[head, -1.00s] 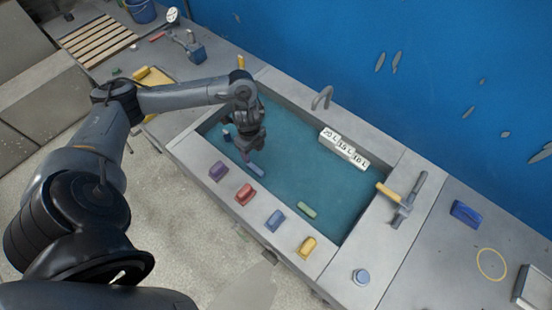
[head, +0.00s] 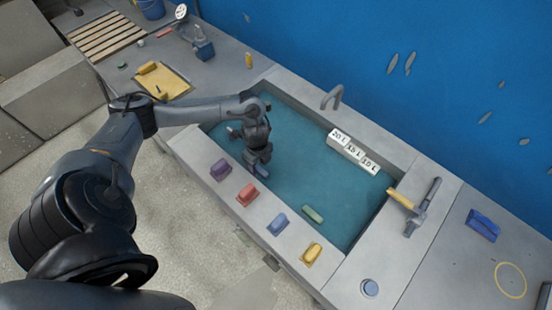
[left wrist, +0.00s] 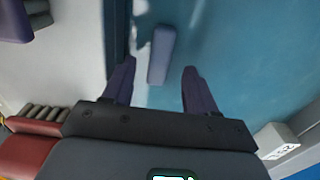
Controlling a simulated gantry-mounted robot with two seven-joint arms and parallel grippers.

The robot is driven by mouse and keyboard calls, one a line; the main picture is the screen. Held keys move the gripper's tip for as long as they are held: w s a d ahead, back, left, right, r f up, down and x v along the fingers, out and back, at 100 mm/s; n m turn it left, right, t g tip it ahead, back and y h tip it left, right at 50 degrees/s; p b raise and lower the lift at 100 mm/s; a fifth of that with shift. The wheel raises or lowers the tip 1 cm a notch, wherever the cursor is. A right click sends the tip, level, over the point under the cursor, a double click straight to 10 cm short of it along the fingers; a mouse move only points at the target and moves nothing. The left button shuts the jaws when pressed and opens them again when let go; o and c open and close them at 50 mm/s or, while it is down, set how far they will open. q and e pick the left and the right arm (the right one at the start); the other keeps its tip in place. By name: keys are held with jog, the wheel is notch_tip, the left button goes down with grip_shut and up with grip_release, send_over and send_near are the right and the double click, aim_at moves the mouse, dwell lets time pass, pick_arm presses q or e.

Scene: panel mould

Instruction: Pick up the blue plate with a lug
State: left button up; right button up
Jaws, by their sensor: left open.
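A blue-grey oblong piece (head: 262,170) lies in the blue-green basin (head: 345,205), partly hidden by my left gripper in the head view. In the left wrist view this piece (left wrist: 161,55) shows between and just beyond my open fingertips, touching neither. I cannot make out a lug on it. My left gripper (head: 257,158) is over the basin's near left part; its two dark fingers also show in the left wrist view (left wrist: 159,72). Another blue piece (head: 277,223) sits on the basin's front rim. My right gripper is not in view.
Purple (head: 220,170), red (head: 248,194) and yellow (head: 312,254) pieces stand along the front rim. A green piece (head: 313,214) lies in the basin. A blue object (head: 483,225) lies right.

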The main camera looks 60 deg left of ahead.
aim_at(260, 169)
pick_arm(q)
notch_tip(260, 169, down, 4)
jog(key=shift+s+f+b, duration=0.1)
jog(key=shift+f+b, duration=0.15)
jog(key=shift+b, duration=0.25)
grip_shut()
